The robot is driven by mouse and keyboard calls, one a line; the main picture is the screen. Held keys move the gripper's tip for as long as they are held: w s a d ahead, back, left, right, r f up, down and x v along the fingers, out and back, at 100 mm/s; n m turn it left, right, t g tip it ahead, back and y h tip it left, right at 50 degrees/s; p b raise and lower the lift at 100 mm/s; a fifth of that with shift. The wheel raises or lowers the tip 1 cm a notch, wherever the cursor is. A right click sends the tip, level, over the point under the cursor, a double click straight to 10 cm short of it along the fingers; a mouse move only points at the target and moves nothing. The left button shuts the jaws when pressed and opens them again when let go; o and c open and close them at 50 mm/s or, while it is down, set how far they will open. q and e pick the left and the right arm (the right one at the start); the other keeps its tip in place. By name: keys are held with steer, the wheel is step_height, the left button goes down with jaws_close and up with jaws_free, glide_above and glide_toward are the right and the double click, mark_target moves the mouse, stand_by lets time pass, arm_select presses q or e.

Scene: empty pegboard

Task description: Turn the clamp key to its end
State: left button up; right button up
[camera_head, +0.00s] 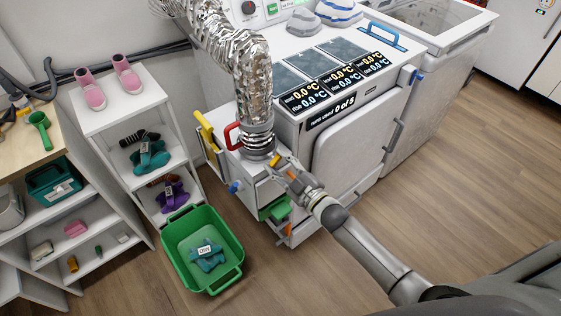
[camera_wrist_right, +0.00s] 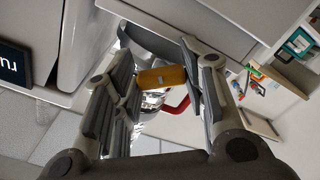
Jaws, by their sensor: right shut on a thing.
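The clamp key (camera_wrist_right: 162,77) is a small orange-yellow piece between the fingers of my right gripper (camera_wrist_right: 158,88) in the wrist view. In the head view the key (camera_head: 275,159) shows as a small orange spot at the foot of the silver duct. My right gripper (camera_head: 281,165) is shut on the key there, with its arm coming in from the lower right. The clamp (camera_head: 257,146) is a ringed metal band around the duct's lower end. The key's exact angle is hard to tell. My left gripper is not in view.
The silver foil duct (camera_head: 252,85) rises from the white machine (camera_head: 330,120). A red handle (camera_head: 231,135) and yellow handle (camera_head: 205,130) are left of the clamp. An open drawer (camera_head: 276,208) lies below. A green basket (camera_head: 203,245) stands on the floor at left.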

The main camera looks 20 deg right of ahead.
steer(key=shift+s+a+f+m+p, duration=0.1)
steer(key=shift+m+p, duration=0.15)
steer(key=shift+m, duration=1.6)
steer(key=shift+a+f+m+p, duration=0.1)
steer(key=shift+m+p, duration=0.1)
steer(key=shift+m, duration=1.65)
steer(key=o, duration=1)
steer(key=shift+r, duration=0.1)
steer(key=v, duration=1.2)
